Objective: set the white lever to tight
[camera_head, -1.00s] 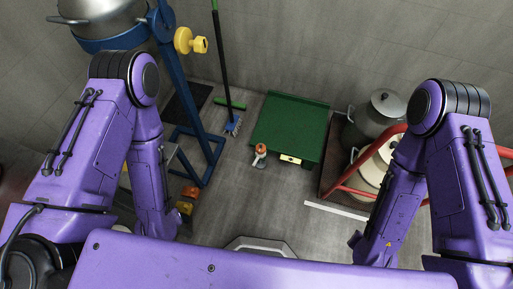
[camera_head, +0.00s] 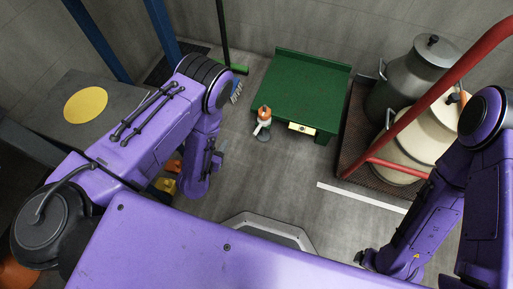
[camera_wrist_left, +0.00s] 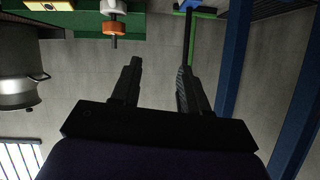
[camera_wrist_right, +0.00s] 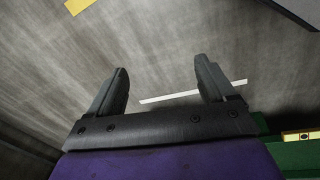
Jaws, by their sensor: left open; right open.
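A small fitting with an orange top (camera_head: 264,112) stands by the front left of the green bench in the head view. A short white lever (camera_head: 258,128) slants down and left from it. An orange collar with white above it also shows at the top of the left wrist view (camera_wrist_left: 114,28); I cannot tell the lever's setting. My left gripper (camera_head: 217,158) is to the left of and nearer than the fitting, apart from it. In the left wrist view its jaws (camera_wrist_left: 158,68) are open and empty. My right gripper (camera_wrist_right: 162,65) is open and empty over bare floor.
The green bench (camera_head: 300,85) has a yellow label on its front. Metal cans (camera_head: 415,75) stand on a cart with a red rail (camera_head: 400,166) at right. A grey top with a yellow disc (camera_head: 86,105) is at left.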

